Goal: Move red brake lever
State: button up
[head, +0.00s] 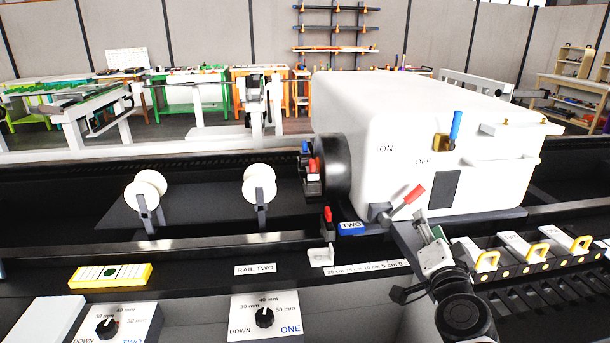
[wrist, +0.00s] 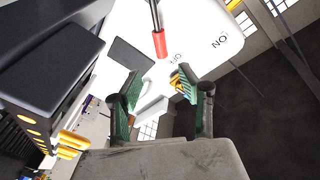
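The red brake lever (head: 413,194) has a red grip on a metal shaft and leans up to the right from a mount at the lower front of the white machine housing (head: 400,110). In the wrist view its red grip (wrist: 159,44) is beyond the fingertips, near the top centre. My gripper (head: 436,234) is just below and right of the lever, apart from it. In the wrist view my gripper (wrist: 159,85) shows two green-padded fingers spread apart with nothing held between them.
A blue-handled lever (head: 455,126) stands on the housing by the ON and OFF marks. Yellow-handled blocks (head: 540,252) line the rack at right. Two white rollers (head: 259,183) stand at left. Dial panels (head: 265,317) and a yellow level (head: 110,275) are in front.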

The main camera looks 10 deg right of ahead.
aim_at(416, 196)
jog(key=b+x, duration=0.1)
jog(key=x, duration=1.2)
jog(key=shift+w, duration=0.3)
grip_shut()
